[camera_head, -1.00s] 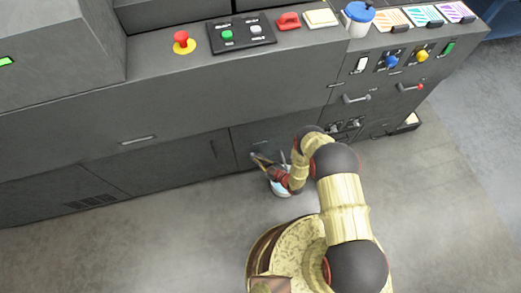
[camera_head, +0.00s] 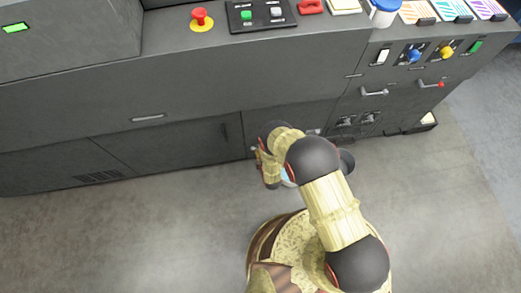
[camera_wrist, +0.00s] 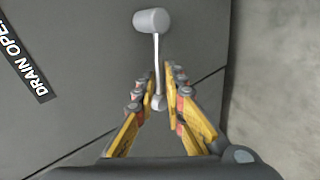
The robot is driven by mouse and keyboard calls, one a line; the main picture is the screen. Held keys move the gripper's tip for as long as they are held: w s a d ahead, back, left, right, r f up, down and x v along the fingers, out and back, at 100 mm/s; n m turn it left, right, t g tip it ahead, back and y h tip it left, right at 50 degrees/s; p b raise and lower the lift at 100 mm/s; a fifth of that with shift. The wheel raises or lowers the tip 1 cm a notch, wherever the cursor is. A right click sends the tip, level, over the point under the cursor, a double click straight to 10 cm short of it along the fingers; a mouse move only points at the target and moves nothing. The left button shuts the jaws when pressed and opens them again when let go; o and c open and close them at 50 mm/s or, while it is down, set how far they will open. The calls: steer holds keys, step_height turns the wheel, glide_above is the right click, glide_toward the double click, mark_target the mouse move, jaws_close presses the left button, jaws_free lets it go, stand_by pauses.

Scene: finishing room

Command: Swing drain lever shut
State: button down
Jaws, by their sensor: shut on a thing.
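The drain lever (camera_wrist: 155,60) shows in the wrist view as a thin pale rod. It has a grey cylindrical end (camera_wrist: 152,20) at the top and a small rounded end (camera_wrist: 158,103) lower down. My gripper (camera_wrist: 154,84) is shut on the lever, with its yellow fingers on either side of the rod near the rounded end. A black label (camera_wrist: 22,62) reading "DRAIN OPE…" is on the grey panel to the left, its end cut off. In the head view my gripper (camera_head: 267,163) is low at the machine front, and my arm hides most of the lever.
The grey machine (camera_head: 180,100) fills the back, with buttons and a blue-lidded cup (camera_head: 384,12) on top. Handles (camera_head: 374,92) stick out at its right. A pale blue object (camera_head: 288,178) shows partly behind my arm. The floor (camera_head: 120,240) at left is clear.

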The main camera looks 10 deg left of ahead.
steer(key=shift+w+a+f+n+h+b, duration=0.2)
steer(key=shift+a+f+n+h+b, duration=0.2)
steer(key=shift+a+n+b, duration=0.25)
steer(key=c, duration=2.1)
jaws_free()
steer(key=shift+f, duration=0.1)
steer(key=shift+o, duration=0.9)
steer(key=shift+s+d+f, duration=0.1)
steer(key=shift+s+d, duration=0.05)
steer(key=shift+d, duration=0.1)
steer(key=shift+s+d, duration=0.1)
steer(key=v, duration=1.1)
steer(key=shift+s+r, duration=0.25)
steer(key=shift+s, duration=0.15)
